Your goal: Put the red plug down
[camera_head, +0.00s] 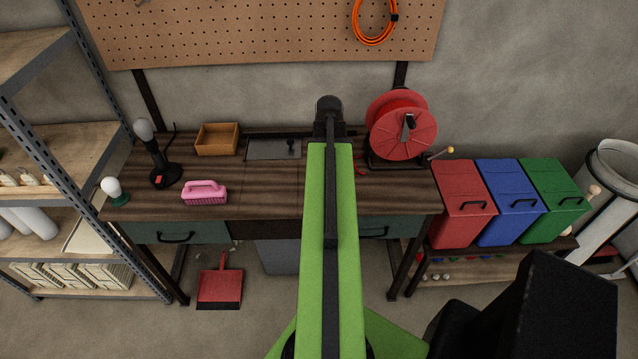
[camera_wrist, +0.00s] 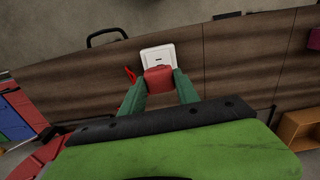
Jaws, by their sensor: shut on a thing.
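The red plug (camera_wrist: 157,76) shows in the wrist view between the green fingertips of my gripper (camera_wrist: 160,82), which is shut on it. The plug is in front of a white square plate (camera_wrist: 157,52) with a small dark slot and covers its lower part. I cannot tell whether the plug touches the plate. A short piece of red cable (camera_wrist: 130,75) shows to the left of the plug. In the head view my arm hides the plug and the fingers.
Red, blue and green bins stand to the right. Bare bench top surrounds the plate.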

